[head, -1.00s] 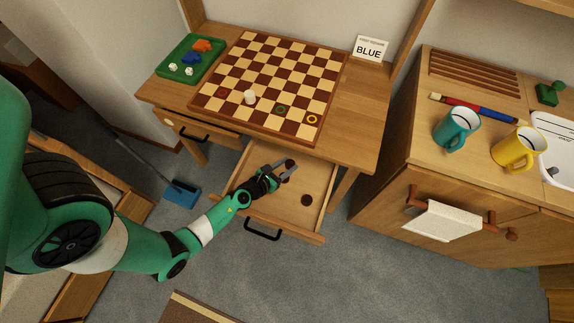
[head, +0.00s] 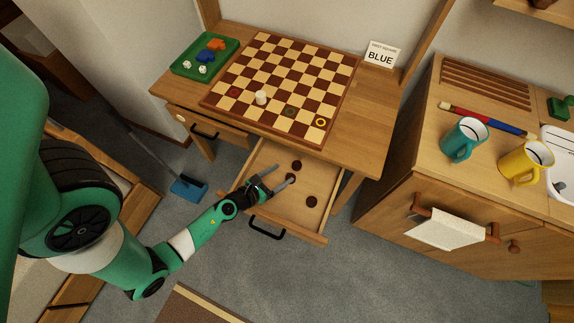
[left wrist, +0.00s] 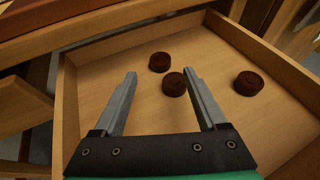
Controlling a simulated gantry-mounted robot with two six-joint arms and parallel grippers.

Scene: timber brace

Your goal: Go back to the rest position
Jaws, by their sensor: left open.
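My left gripper (head: 280,177) is open and empty, over the open drawer (head: 318,222) under the game table. In the left wrist view its fingers (left wrist: 160,88) stand apart, with the drawer floor between and beyond them. Dark brown round pieces lie in the drawer: one at the back (head: 297,165), one near the fingertips (head: 291,178) and one to the right (head: 311,202). All three also show in the left wrist view, the middle one (left wrist: 174,84) just beyond the fingertips. My right gripper is not in view.
A checkered board (head: 285,80) with a white piece (head: 261,97) lies on the table. A green tray (head: 180,70) holds dice and coloured pieces. A sign reads BLUE (head: 381,56). A teal mug (head: 463,140) and a yellow mug (head: 525,162) stand on the right counter.

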